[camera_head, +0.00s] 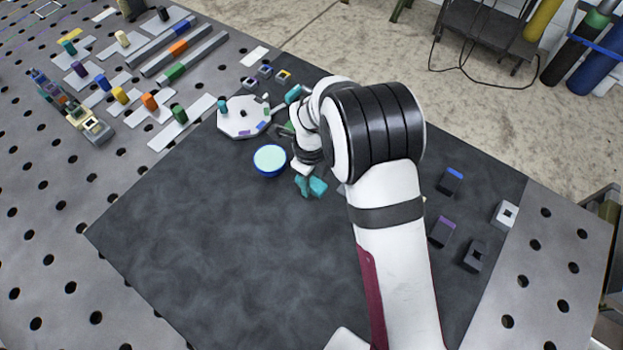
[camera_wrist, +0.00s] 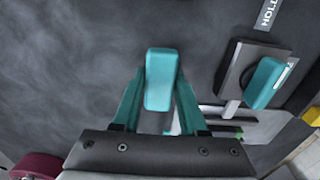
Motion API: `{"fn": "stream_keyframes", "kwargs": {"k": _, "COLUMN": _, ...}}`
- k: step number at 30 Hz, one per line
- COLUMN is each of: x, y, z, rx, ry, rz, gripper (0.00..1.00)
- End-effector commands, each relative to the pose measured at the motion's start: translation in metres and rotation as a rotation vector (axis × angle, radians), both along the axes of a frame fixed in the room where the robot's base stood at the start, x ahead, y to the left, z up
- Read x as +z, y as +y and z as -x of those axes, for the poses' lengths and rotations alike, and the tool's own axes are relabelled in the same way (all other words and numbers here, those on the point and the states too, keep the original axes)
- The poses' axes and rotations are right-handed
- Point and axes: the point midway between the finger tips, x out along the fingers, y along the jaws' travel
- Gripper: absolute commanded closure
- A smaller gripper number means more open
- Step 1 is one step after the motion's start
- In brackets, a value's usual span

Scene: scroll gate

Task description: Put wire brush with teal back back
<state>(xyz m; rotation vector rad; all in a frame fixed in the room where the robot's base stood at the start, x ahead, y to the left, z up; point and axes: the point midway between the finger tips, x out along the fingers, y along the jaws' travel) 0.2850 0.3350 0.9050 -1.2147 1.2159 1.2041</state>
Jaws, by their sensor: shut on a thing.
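My gripper (camera_wrist: 160,85) has teal fingers and is shut on a teal-backed block, which looks like the wire brush (camera_wrist: 162,78). The brush shows its teal back in the wrist view, upright between the fingertips. Its bristles are hidden. In the head view my gripper (camera_head: 309,187) hangs over the dark mat, just right of a blue-rimmed bowl, and the teal parts there are hard to tell apart. In the wrist view, another teal piece (camera_wrist: 265,83) sits on a dark grey block (camera_wrist: 240,75) right of the gripper, near a label whose readable part is "HOLD".
The blue-rimmed bowl (camera_head: 269,160) and a white octagonal plate (camera_head: 232,124) lie left of my arm. Dark blocks with blue (camera_head: 450,181) and purple (camera_head: 442,231) tops stand at right. Several coloured pieces on pale strips fill the upper left. The mat's front left (camera_head: 230,250) is clear.

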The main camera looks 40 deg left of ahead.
Motion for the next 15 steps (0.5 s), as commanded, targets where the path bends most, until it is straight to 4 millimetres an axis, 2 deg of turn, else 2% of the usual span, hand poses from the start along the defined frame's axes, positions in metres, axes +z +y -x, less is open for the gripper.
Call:
{"fn": "stream_keyframes", "kwargs": {"k": 6, "x": -0.0025, "y": -0.0002, "z": -0.0001, "rx": 0.0, "ry": 0.0, "rz": 0.0, "gripper": 1.0}}
{"fn": "stream_keyframes", "kwargs": {"k": 7, "x": -0.0025, "y": -0.0002, "z": -0.0001, "rx": 0.0, "ry": 0.0, "rz": 0.0, "gripper": 0.54}}
{"fn": "stream_keyframes", "kwargs": {"k": 11, "x": -0.0022, "y": -0.0002, "z": -0.0002, "rx": 0.0, "ry": 0.0, "rz": 0.0, "gripper": 0.31}}
{"fn": "stream_keyframes", "kwargs": {"k": 12, "x": -0.0022, "y": -0.0002, "z": -0.0002, "rx": 0.0, "ry": 0.0, "rz": 0.0, "gripper": 0.28}}
{"fn": "stream_keyframes", "kwargs": {"k": 15, "x": -0.0022, "y": -0.0002, "z": -0.0002, "rx": 0.0, "ry": 0.0, "rz": 0.0, "gripper": 0.28}}
